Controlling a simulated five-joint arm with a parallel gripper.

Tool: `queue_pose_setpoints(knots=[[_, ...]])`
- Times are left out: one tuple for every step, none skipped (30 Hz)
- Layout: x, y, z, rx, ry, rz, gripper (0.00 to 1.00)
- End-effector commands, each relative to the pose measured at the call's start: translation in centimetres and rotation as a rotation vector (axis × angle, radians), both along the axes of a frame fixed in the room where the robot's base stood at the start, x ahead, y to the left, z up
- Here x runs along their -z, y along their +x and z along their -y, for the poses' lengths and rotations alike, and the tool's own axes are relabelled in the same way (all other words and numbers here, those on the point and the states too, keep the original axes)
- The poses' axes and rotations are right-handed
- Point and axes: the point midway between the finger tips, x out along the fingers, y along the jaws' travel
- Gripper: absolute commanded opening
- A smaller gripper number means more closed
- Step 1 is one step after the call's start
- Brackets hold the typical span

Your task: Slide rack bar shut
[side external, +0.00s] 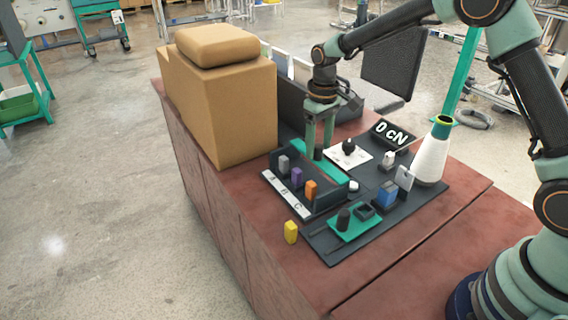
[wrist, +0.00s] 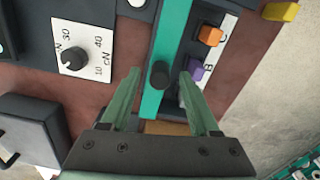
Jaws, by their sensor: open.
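The rack bar (side external: 325,163) is a long teal strip behind the dark block rack (side external: 325,200). In the wrist view the bar (wrist: 172,40) runs up and down the middle and carries a round black knob (wrist: 159,75). My gripper (side external: 318,150) points down over the bar's back part. In the wrist view my gripper (wrist: 159,74) is open, one finger on each side of the knob, with gaps visible. Grey (side external: 283,164), purple (side external: 296,177) and orange (side external: 310,190) blocks stand in the rack beside lettered labels. Whether the fingers touch the bar cannot be told.
A tan padded box (side external: 220,100) stands tall behind the rack. A yellow block (side external: 291,232) lies at the table's front edge.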

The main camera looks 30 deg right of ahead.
Motion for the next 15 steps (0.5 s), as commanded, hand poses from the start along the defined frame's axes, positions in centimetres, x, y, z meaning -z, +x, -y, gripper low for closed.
queue_pose_setpoints(knots=[[0.52, -0.06, -0.01, 0.0, 0.0, -0.003, 0.62], [0.71, -0.07, -0.01, 0.0, 0.0, -0.003, 0.62], [0.9, -0.06, -0.01, 0.0, 0.0, -0.002, 0.62], [1.01, -0.05, -0.01, 0.0, 0.0, -0.002, 0.62], [1.09, -0.04, -0.01, 0.0, 0.0, -0.001, 0.62], [1.16, -0.03, -0.02, 0.0, 0.0, 0.0, 0.62], [1.19, -0.03, -0.02, 0.0, 0.0, 0.0, 0.62], [1.2, -0.02, -0.02, 0.0, 0.0, 0.0, 0.62], [1.2, -0.02, -0.02, 0.0, 0.0, 0.0, 0.62], [1.2, -0.02, -0.02, 0.0, 0.0, 0.0, 0.62], [1.19, -0.02, -0.02, 0.0, 0.0, 0.0, 0.62], [1.19, -0.02, -0.02, 0.0, 0.0, 0.0, 0.62], [1.18, -0.02, -0.02, 0.0, 0.0, 0.0, 0.62], [1.18, -0.02, -0.02, 0.0, 0.0, 0.0, 0.55], [1.18, -0.03, -0.02, 0.0, 0.0, 0.0, 0.39]])
